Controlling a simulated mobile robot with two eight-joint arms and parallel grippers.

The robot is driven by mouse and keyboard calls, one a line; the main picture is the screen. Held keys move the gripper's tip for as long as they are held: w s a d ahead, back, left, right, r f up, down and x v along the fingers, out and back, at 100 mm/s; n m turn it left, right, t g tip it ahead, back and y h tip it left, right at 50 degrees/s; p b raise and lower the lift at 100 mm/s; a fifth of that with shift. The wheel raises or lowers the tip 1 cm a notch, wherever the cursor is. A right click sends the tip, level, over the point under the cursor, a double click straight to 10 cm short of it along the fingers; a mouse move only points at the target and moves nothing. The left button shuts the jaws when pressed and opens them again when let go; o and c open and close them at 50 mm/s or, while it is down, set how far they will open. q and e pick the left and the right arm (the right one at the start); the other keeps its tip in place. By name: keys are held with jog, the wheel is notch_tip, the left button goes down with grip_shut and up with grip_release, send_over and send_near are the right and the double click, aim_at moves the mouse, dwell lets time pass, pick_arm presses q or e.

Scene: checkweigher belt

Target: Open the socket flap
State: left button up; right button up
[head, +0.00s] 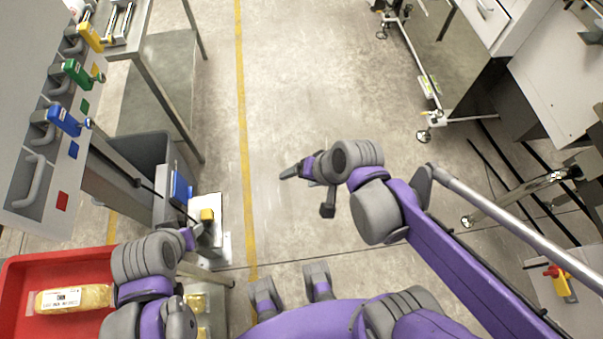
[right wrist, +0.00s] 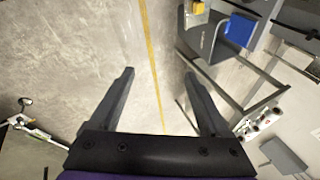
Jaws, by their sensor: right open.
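I cannot pick out a socket flap with certainty. A blue upright piece (head: 181,188) stands on a grey unit left of the yellow floor line; a similar blue piece (right wrist: 240,28) shows at the top right of the right wrist view. My right gripper (head: 308,190) is open and empty over bare floor, right of the line and well apart from that unit. Its two fingers (right wrist: 158,75) are spread in the right wrist view with only floor between them. My left gripper (head: 190,238) is low at the left, near the yellow piece (head: 207,214); its finger opening is unclear.
A red crate (head: 20,285) with a labelled yellow pack (head: 75,299) is at lower left. A grey panel (head: 28,190) carries yellow, green and blue handled items. A steel table (head: 150,75) stands behind. A wheeled cart (head: 440,70) is at upper right. The middle floor is clear.

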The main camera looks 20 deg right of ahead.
aim_at(184, 188)
dwell(0.6)
pick_arm(q)
jog(key=r+p, duration=0.2)
jog(key=w+r+p, duration=0.1)
jog(key=r+p, duration=0.1)
jog(key=r, duration=0.1)
jog(key=shift+w+r+p, duration=0.2)
jog(key=shift+r+p, duration=0.1)
jog(key=shift+p, duration=0.05)
pick_arm(e)
jog(key=s+d+r+n+t+h, duration=0.1)
jog(key=s+d+r+n+h, duration=0.2)
jog(key=d+r, duration=0.3)
jog(key=shift+s+d+n+h, duration=0.3)
jog(key=shift+d+n+h, duration=0.2)
jog(key=shift+d+n, duration=0.4)
